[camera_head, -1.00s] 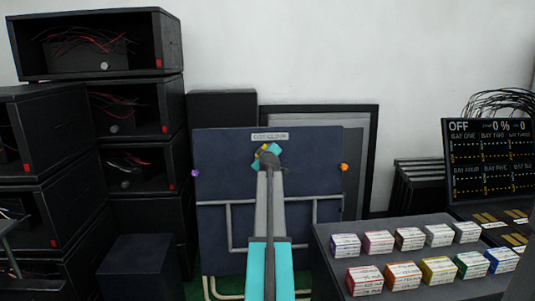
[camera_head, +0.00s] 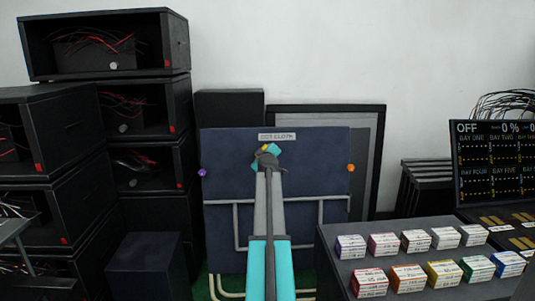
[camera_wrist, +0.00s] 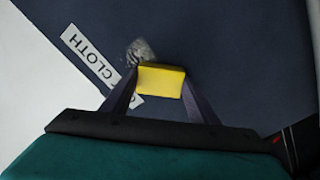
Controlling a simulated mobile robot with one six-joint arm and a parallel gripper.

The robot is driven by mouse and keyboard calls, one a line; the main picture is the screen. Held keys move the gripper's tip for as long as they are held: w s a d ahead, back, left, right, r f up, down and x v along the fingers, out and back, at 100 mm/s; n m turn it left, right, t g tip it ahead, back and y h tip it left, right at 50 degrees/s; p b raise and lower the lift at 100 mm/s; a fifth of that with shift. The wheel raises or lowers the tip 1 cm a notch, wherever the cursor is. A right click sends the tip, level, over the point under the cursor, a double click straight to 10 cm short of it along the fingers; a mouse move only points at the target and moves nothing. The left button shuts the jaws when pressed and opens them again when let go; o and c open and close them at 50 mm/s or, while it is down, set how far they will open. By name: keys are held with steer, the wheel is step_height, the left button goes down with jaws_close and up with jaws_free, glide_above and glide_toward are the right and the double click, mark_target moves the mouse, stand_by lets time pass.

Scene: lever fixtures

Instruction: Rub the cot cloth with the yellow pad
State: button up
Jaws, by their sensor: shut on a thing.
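The cot cloth (camera_head: 225,180) is a dark blue upright panel in the head view, with a "COT CLOTH" label (camera_head: 278,136) at its top edge. It also fills much of the wrist view (camera_wrist: 240,50), where its label (camera_wrist: 88,55) is partly covered. My gripper (camera_wrist: 160,85) is shut on the yellow pad (camera_wrist: 162,80), in front of the cloth near the label. A pale grey smudge (camera_wrist: 140,52) shows on the cloth just beyond the pad. I cannot tell whether the pad touches the cloth. In the head view my arm hides most of the pad.
Black cabinets with red wires (camera_head: 110,50) are stacked at the left. A dark table (camera_head: 345,268) at the right holds several coloured boxes (camera_head: 445,272), with a display panel (camera_head: 495,160) behind. A purple knob (camera_head: 202,172) and an orange knob (camera_head: 351,168) sit at the cloth's side edges.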

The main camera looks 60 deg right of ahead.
steer(key=shift+w+a, duration=0.2)
steer(key=shift+w, duration=0.2)
steer(key=shift+a, duration=0.15)
steer(key=shift+p+v, duration=0.55)
steer(key=shift+v, duration=2.3)
steer(key=shift+s, duration=0.15)
steer(key=v, duration=0.3)
steer(key=shift+p, duration=0.3)
